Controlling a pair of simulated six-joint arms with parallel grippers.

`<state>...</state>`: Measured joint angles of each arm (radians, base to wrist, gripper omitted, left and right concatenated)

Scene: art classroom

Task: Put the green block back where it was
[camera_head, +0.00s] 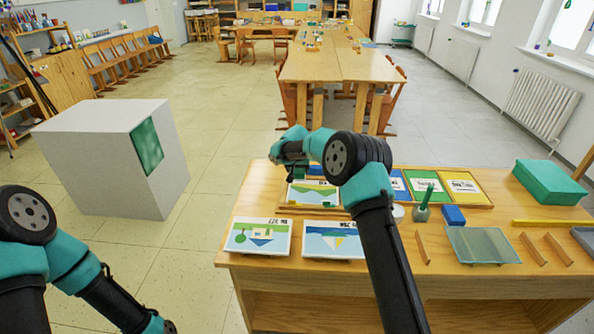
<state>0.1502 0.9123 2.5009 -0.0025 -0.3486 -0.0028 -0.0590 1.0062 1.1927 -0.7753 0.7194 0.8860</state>
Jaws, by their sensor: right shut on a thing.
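My right gripper (289,158) is over the back left of the wooden table, beyond the picture cards. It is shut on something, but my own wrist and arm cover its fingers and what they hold. I cannot make out a small green block for certain anywhere. A large green box (550,184) lies at the table's back right.
A big pale cube (110,165) stands left; floor lies between.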

